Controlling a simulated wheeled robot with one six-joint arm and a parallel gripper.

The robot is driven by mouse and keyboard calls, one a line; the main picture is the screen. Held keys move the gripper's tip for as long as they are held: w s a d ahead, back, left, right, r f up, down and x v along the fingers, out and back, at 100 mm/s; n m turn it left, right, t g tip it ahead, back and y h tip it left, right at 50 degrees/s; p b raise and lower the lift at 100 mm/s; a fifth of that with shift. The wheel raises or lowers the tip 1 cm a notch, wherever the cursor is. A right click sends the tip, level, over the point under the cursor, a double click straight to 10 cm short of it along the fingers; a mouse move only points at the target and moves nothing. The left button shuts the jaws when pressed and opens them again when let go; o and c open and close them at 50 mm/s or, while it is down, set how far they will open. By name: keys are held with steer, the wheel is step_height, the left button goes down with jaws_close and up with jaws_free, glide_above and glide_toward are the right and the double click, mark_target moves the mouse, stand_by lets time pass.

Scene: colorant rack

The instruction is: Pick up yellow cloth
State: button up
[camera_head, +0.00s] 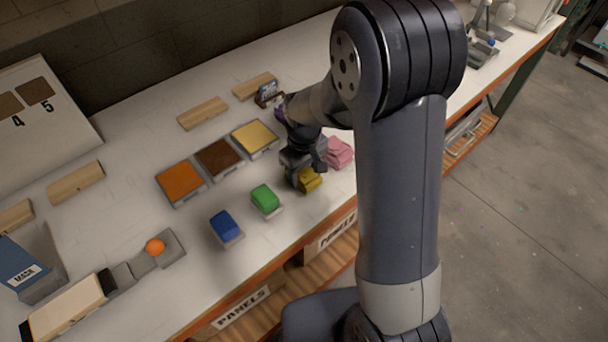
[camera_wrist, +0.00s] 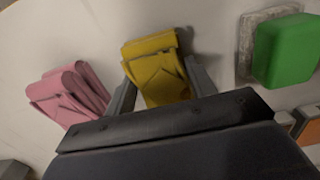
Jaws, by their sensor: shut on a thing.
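The yellow cloth (camera_head: 309,181) is a small folded bundle near the front edge of the table. In the wrist view the yellow cloth (camera_wrist: 157,68) sits between the two fingers. My gripper (camera_head: 305,172) points down at it, and its fingers (camera_wrist: 160,88) are shut on the cloth from both sides. The arm hides part of the cloth in the head view. I cannot tell whether the cloth touches the table or is slightly raised.
A folded pink cloth (camera_head: 339,152) lies close by on the right. A green block (camera_head: 265,197) and a blue block (camera_head: 225,225) sit on grey bases to the left. Orange (camera_head: 180,181), brown (camera_head: 219,158) and yellow (camera_head: 255,137) trays stand behind. Bare table lies between them.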

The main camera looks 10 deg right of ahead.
mark_target(304, 173)
steer(key=shift+c, duration=0.7)
steer(key=shift+r, duration=0.1)
steer(key=shift+w+r, duration=0.1)
steer(key=shift+r, duration=0.25)
step_height(304, 173, up, 9)
steer(key=b, duration=0.1)
steer(key=shift+r, duration=0.1)
